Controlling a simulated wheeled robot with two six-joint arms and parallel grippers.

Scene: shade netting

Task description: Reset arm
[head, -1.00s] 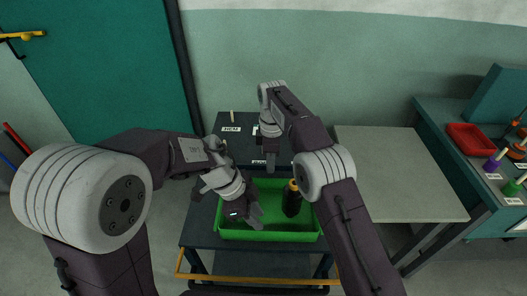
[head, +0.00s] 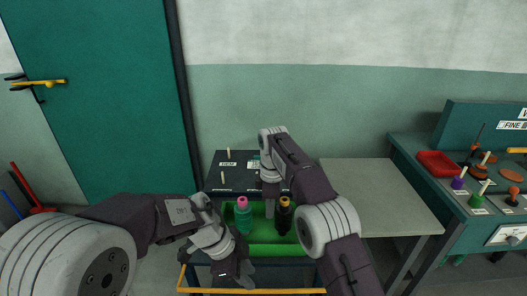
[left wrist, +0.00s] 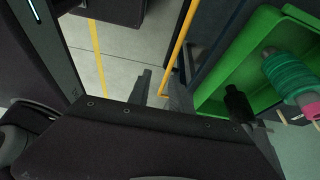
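My left gripper (head: 244,277) is low at the front left of the green tray (head: 275,249), over the cart's front edge. Its fingers are apart with nothing between them in the left wrist view (left wrist: 190,95). My right gripper (head: 270,208) points down over the back of the tray, between two bottles. Its fingertips are too small to read.
The dark cart top (head: 235,179) behind the tray carries small pegs and labels. A yellow rail (head: 270,291) runs along the cart's front. A bare grey table (head: 375,190) is at right. Beyond it, a teal bench holds a red tray (head: 437,163) and colored pieces.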

